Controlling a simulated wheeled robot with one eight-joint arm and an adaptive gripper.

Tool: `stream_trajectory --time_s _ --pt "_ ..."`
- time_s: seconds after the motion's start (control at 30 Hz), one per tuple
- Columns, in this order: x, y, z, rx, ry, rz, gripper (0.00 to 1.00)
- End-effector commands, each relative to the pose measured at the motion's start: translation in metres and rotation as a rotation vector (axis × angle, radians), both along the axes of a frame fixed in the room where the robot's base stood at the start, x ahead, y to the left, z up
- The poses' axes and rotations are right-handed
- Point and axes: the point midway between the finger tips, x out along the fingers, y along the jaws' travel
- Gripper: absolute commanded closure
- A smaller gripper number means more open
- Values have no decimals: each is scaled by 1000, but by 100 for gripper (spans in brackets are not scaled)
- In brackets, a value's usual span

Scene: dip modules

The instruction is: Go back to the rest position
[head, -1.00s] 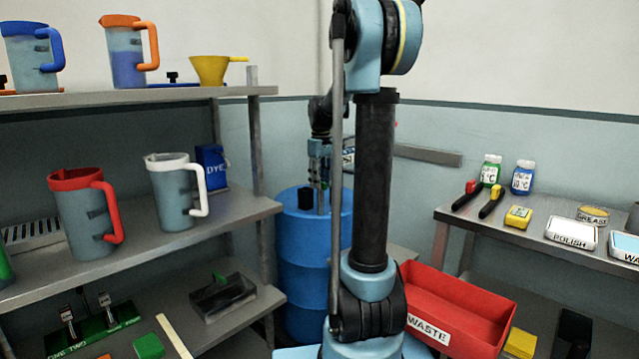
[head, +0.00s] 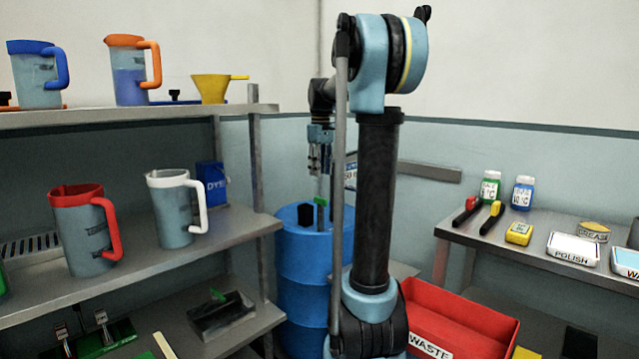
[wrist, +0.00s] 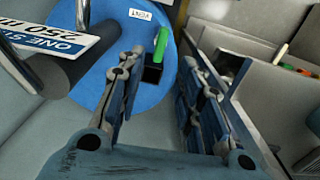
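My gripper (head: 320,165) is above the blue drum (head: 300,275) in the head view, behind my own arm column. In the wrist view my gripper (wrist: 173,70) has its two fingers apart, with nothing held between them. Past the fingertips lies the drum's blue top (wrist: 95,105). A small black block with a green tab (wrist: 160,50) stands on it, apart from the fingers. A sign reading "ONE ST... 250" (wrist: 50,45) and a dark cylinder show at the wrist view's left.
Left shelves hold jugs, including a red-rimmed jug (head: 85,230) and a white-rimmed jug (head: 175,208), plus a yellow funnel (head: 212,88). A red waste bin (head: 455,315) is right of my arm. A right-hand bench (head: 480,235) holds bottles and tins.

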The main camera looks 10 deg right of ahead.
Motion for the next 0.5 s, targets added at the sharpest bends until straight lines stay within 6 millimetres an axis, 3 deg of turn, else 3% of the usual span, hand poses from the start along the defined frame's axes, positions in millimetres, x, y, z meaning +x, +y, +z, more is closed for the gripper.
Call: stream_trajectory --time_s 0.2,0.5 --pt "0 0 13 0 0 0 67" --pt "0 0 14 0 0 0 67"
